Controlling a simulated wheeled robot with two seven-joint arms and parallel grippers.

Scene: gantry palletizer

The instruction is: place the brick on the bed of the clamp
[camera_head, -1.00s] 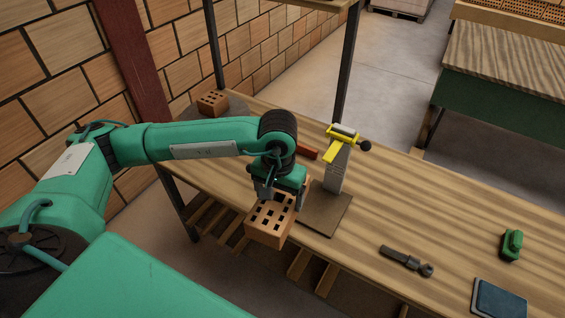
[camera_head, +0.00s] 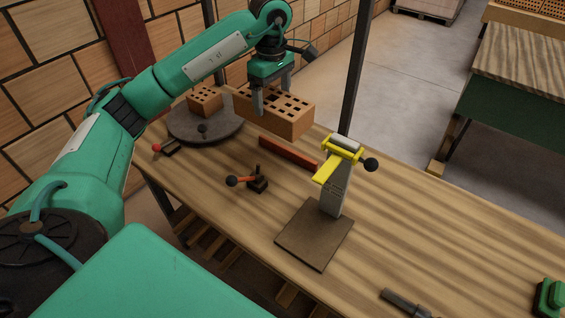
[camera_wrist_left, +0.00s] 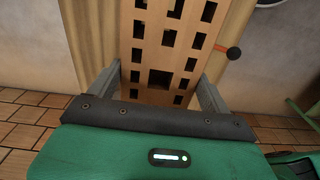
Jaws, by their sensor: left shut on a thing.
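My left gripper (camera_head: 271,98) is shut on an orange perforated brick (camera_head: 292,122) and holds it above the far part of the workbench. In the left wrist view the brick (camera_wrist_left: 158,48) sits between the two fingers, its holed face toward the camera. The clamp (camera_head: 335,185) has a grey post, a yellow top arm and a black ball knob. Its flat brown bed plate (camera_head: 308,240) lies bare on the bench, nearer than the held brick. My right gripper is not in view.
A second brick (camera_head: 203,98) sits on a round dark turntable (camera_head: 185,125) at the back left. A dark upright post (camera_head: 354,75) stands behind.

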